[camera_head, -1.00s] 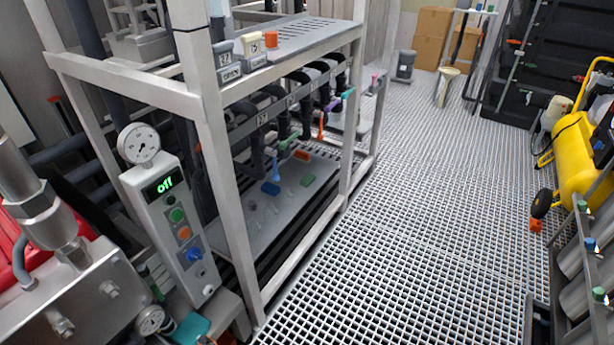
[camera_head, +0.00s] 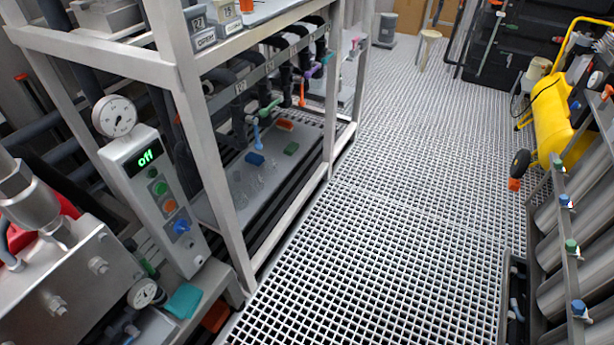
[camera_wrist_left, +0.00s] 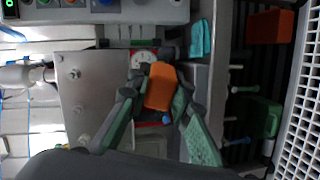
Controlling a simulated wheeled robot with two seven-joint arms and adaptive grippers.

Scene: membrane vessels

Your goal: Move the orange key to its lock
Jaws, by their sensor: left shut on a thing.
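The orange key (camera_wrist_left: 160,84) is a small orange block in the left wrist view. My left gripper (camera_wrist_left: 158,98) is shut on it, with one green-padded finger on each side. Its lower end is partly hidden between the fingers. My left gripper does not show in the head view, and my right gripper is in neither view. I cannot tell which part is the lock.
A control box (camera_head: 157,190) reading "off" stands at the rack's front post (camera_head: 205,150). A teal piece (camera_head: 183,300) and an orange-red block (camera_head: 215,316) lie low beside it. The grating floor (camera_head: 390,230) is clear; a yellow tank (camera_head: 560,115) and grey cylinders (camera_head: 575,240) stand right.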

